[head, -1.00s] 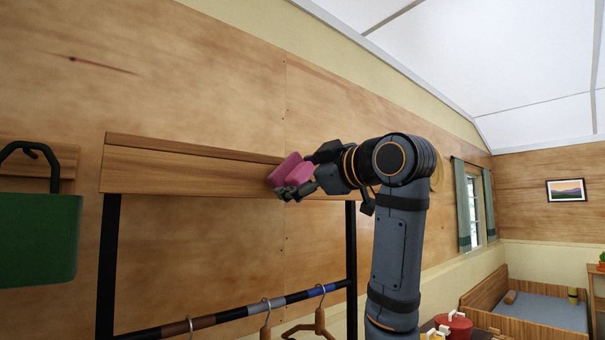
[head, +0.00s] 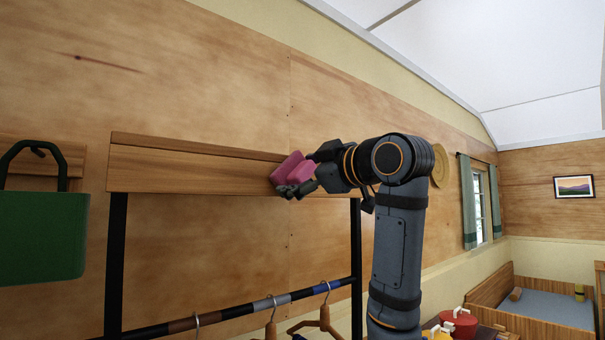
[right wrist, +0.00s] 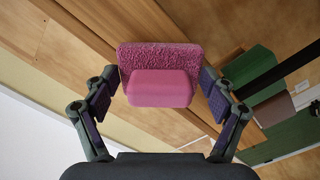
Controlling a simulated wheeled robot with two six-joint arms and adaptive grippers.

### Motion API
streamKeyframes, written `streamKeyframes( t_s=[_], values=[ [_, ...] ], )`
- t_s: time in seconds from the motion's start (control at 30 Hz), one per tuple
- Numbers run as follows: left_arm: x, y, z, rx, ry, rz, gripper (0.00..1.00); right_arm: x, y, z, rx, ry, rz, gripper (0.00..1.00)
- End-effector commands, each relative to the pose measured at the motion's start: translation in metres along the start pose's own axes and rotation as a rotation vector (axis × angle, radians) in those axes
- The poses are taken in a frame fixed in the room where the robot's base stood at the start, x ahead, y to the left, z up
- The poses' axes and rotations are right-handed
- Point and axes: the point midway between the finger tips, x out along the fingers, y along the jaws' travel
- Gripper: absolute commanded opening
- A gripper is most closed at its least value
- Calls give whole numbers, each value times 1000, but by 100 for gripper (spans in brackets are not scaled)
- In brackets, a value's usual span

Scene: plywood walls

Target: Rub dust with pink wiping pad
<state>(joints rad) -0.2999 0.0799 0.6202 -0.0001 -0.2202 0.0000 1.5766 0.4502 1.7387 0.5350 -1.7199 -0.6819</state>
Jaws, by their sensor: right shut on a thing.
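The pink wiping pad (head: 287,167) is in the jaws of my right gripper (head: 297,175), at the front of the wooden shelf board (head: 190,177) near its right end. In the right wrist view the pad (right wrist: 160,88) has a rough wide layer and a smooth smaller block, with a finger on either side. I cannot tell whether the pad touches the board. No dust is distinguishable; the board's top is seen nearly edge-on. My left gripper is not in view.
Below the board, a rail (head: 235,310) holds several hangers between black posts. A green bag (head: 40,238) hangs from a hook at the left. The plywood wall (head: 215,75) is close behind. A red pot (head: 459,322) stands low at the right.

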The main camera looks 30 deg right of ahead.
Motion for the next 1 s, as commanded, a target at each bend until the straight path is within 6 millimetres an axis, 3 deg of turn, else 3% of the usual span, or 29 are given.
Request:
streamKeyframes(
  t_s=[0.47, 0.8, 1.0],
  values=[
    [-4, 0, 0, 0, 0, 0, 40, 8, -1, -1, -1, 0, -1, 59],
    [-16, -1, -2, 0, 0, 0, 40, 7, -23, -25, -2, 3, -2, 59],
    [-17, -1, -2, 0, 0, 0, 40, 6, -29, -28, -1, 0, -1, 59]
  ],
)
